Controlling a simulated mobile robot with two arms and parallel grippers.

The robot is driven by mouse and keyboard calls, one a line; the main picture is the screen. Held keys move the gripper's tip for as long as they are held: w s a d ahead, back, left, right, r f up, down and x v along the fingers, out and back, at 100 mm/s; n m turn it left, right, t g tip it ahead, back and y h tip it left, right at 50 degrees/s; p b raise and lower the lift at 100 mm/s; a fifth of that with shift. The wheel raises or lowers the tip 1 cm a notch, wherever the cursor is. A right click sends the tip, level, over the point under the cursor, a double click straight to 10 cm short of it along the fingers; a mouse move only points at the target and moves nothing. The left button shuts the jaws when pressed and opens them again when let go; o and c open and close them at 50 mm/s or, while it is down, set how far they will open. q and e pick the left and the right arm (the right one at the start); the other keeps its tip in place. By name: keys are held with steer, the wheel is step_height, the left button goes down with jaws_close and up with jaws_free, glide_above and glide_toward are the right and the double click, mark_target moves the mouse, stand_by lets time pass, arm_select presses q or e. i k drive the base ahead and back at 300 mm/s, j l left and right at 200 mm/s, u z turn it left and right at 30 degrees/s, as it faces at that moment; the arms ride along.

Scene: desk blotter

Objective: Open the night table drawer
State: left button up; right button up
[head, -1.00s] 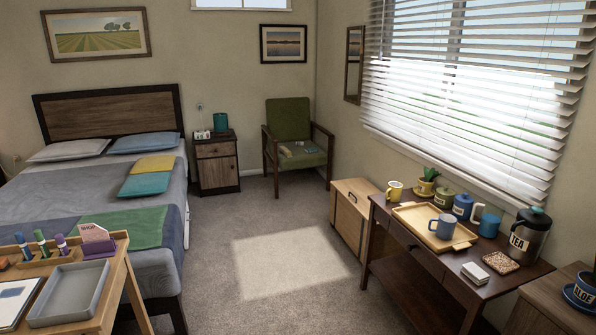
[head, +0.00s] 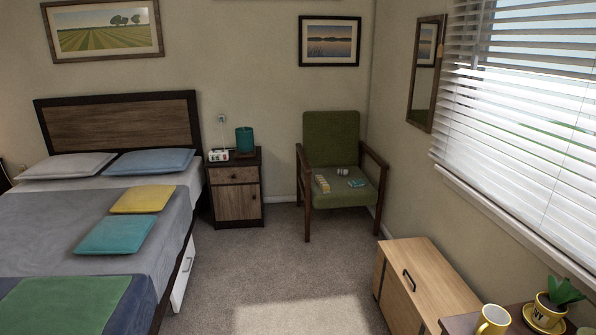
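The night table (head: 237,199) stands at the back, between the bed and the green chair. It has a dark frame and a wood front. Its drawer (head: 233,175) is the upper part of the front and looks closed, with a door below. A teal lamp or cylinder (head: 245,140) and a white clock-like object (head: 219,155) stand on its top. Neither of my grippers shows in the head view.
The bed (head: 100,220) fills the left side, with a white drawer front (head: 183,274) low on its side. A green chair (head: 331,150) holds small items. A wooden cabinet (head: 432,290) stands at the lower right. Open carpet (head: 270,262) lies between them.

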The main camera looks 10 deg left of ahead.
mark_target(220, 176)
steer(key=i+l+u, duration=0.1)
steer(key=i+u, duration=0.35)
steer(key=i, duration=1.85)
